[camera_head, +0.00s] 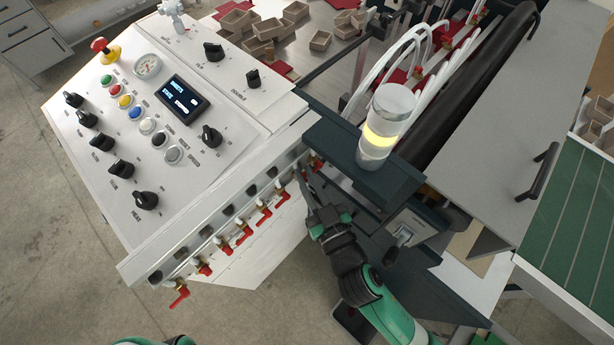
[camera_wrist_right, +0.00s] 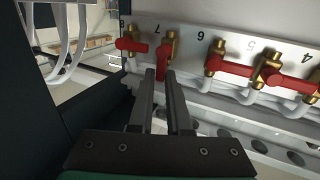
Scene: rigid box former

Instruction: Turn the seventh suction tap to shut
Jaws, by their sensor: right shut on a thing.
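The row of suction taps with red handles and brass bodies runs along the panel's lower edge. In the right wrist view the seventh tap (camera_wrist_right: 171,45) is under the label 7, and its red handle points down toward my gripper, across the line of its neighbours' sideways handles. My right gripper (camera_wrist_right: 160,74) is shut on that handle, one finger on each side of its end. In the head view my right gripper (camera_head: 303,178) reaches up to the far end of the row and largely hides the seventh tap. My left gripper is out of view.
The eighth tap (camera_wrist_right: 131,43) and sixth tap (camera_wrist_right: 228,67) sit close on either side. The sloping control panel (camera_head: 225,125) with knobs and buttons is to the left. A beacon lamp (camera_head: 385,125) stands on the dark machine frame to the right of my gripper.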

